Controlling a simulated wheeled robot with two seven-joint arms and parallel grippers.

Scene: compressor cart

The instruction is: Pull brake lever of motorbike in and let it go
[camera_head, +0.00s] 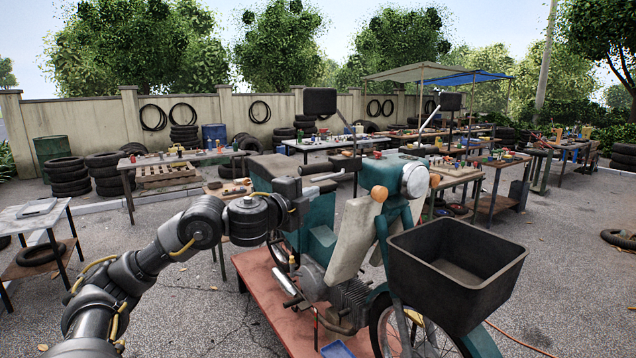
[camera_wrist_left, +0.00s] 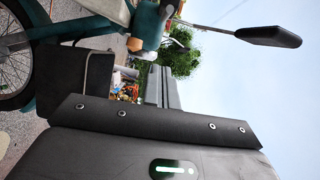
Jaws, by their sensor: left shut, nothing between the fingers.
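The teal motorbike (camera_head: 322,235) stands upright on a low red platform (camera_head: 262,300), its white headlamp (camera_head: 415,180) facing right. My left gripper (camera_head: 318,187) is shut and empty, beside the handlebar on the left side of the picture. A dark handlebar grip (camera_head: 345,162) shows just above and behind it. The brake lever is too small and too covered to make out clearly, and I cannot tell if the gripper touches it. In the left wrist view the shut fingers (camera_wrist_left: 165,88) point towards the teal headlamp housing (camera_wrist_left: 148,22). My right gripper is not in view.
A black basket (camera_head: 450,265) sits at the motorbike's front. Mirrors rise on stalks, one black mirror (camera_head: 319,101) above my gripper; a mirror also shows in the left wrist view (camera_wrist_left: 268,36). Work tables with tools and tyre stacks stand behind.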

